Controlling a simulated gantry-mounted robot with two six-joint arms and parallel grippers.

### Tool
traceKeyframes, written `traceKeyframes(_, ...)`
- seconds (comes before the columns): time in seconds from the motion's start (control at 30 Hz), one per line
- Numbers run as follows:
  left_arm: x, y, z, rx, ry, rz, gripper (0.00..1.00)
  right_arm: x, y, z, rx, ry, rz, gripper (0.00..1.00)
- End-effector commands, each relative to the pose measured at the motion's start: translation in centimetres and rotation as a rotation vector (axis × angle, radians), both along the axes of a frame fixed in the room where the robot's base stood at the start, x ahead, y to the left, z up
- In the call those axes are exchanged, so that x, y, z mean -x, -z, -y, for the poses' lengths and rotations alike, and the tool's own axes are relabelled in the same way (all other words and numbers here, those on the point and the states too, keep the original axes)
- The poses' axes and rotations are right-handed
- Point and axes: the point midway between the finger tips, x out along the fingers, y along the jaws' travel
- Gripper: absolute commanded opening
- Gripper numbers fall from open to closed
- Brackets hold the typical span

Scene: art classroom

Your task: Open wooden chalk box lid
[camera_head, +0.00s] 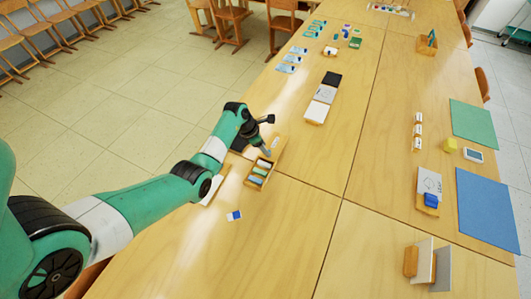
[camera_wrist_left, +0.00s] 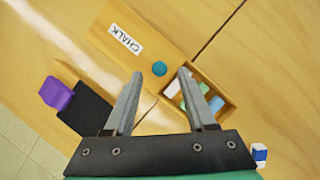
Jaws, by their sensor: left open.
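The wooden chalk box (camera_head: 250,184) stands near the table's left edge in the head view, with coloured chalk sticks showing in its uncovered part. In the left wrist view, the chalk box (camera_wrist_left: 233,98) is at right with chalk sticks exposed. Its wooden lid (camera_wrist_left: 165,38) carries a white CHALK label and a round teal knob (camera_wrist_left: 159,68). The lid covers only part of the box. My left gripper (camera_wrist_left: 160,73) is open, with the knob seen between its fingertips; contact cannot be told. The left gripper (camera_head: 266,151) is over the box in the head view. My right gripper is not in view.
A blue-and-white eraser (camera_head: 235,215) lies on the table in front of the box. A purple block (camera_wrist_left: 57,93) and a black board (camera_wrist_left: 84,112) lie left of it in the wrist view. The table to the right of the box is clear.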

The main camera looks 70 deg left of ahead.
Motion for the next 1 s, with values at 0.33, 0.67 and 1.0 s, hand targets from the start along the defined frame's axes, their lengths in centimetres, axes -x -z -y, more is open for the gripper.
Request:
traceKeyframes(0.33,-0.64,1.41,0.02,-0.001,0.000,0.001,0.56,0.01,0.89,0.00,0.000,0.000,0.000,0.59)
traceKeyframes(0.67,-0.61,1.42,0.04,-0.001,0.000,0.001,0.09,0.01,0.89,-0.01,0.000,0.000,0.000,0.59)
traceKeyframes(1.0,-0.60,1.42,0.04,0.000,0.000,0.001,0.00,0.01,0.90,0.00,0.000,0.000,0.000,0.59)
